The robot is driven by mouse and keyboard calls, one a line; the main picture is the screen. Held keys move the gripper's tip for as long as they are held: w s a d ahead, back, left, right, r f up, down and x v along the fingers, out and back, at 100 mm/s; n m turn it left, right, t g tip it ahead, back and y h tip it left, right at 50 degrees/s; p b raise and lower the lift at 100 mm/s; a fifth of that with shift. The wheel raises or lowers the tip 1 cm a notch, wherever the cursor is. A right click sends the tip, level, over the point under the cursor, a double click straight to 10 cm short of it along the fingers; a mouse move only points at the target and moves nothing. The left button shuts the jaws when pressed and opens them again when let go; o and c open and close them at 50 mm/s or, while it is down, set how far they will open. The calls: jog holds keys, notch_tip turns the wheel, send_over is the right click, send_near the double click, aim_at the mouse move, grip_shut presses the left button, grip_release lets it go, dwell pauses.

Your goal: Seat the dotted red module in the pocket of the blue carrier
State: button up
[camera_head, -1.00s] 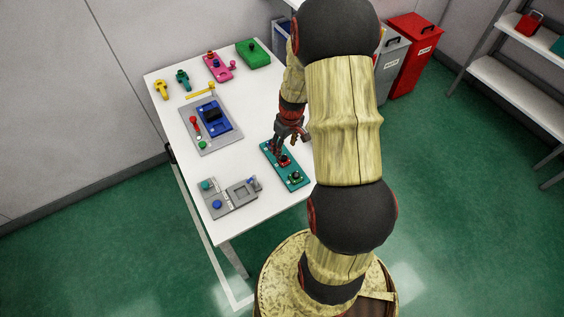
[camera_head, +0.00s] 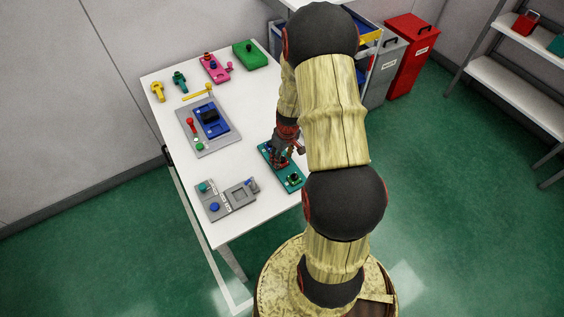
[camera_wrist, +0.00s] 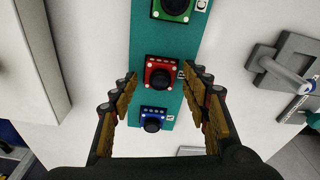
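The red module (camera_wrist: 159,74), with a black knob and pale dots at its corners, sits on the teal tray (camera_wrist: 150,38) between a green module (camera_wrist: 176,8) and a blue module (camera_wrist: 153,119). My gripper (camera_wrist: 163,84) is open, its fingers apart on either side of the red module; no contact shows. In the head view my gripper (camera_head: 281,159) is low over the teal tray (camera_head: 266,152) and largely hides the red module. The blue carrier (camera_head: 221,130) lies on a grey base plate (camera_head: 209,150) left of the tray, with a dark part in its middle.
A grey fixture (camera_head: 222,207) with teal and blue knobs stands at the table's near edge. A yellow bar (camera_head: 196,95), a pink block (camera_head: 213,69) and a green block (camera_head: 249,55) lie farther back. White tabletop is clear between base plate and tray.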

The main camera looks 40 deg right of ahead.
jog(key=c, duration=1)
jog(key=shift+r, duration=0.15)
